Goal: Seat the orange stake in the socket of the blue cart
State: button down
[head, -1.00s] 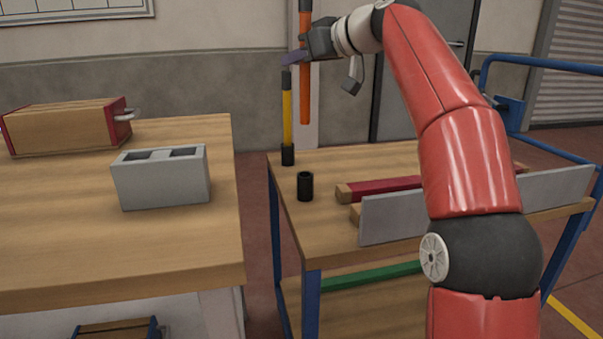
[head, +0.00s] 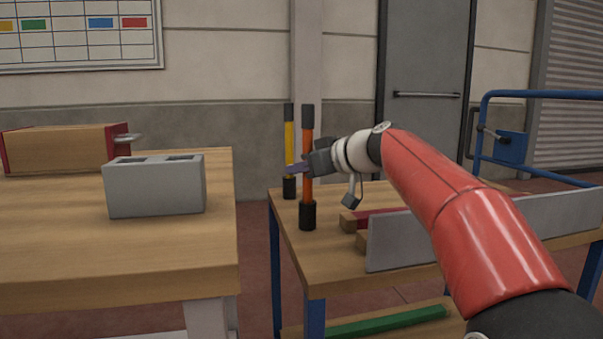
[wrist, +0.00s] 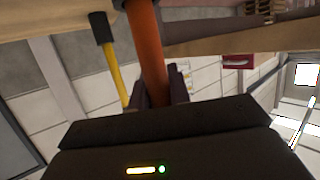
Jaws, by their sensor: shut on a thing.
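The orange stake (head: 307,148) stands upright with a dark cap on top. Its lower end meets the black socket (head: 308,215) at the front left corner of the blue cart (head: 292,243), and it appears to be in the socket's mouth; how deep I cannot tell. My gripper (head: 304,168) is shut around the stake at about mid-height. In the wrist view the orange stake (wrist: 146,45) runs between my fingers. A yellow stake (head: 289,148) with black ends stands upright in another socket (head: 289,187) behind it.
A grey hollow block (head: 155,188) and a wooden box with red ends (head: 65,150) stand on the workbench (head: 60,240) at the left.

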jog(key=shift+f, duration=0.2)
jog(key=c, duration=1.3)
grip_release()
jog(key=shift+r, duration=0.1)
jog(key=shift+r, duration=0.15)
jog(key=v, duration=1.2)
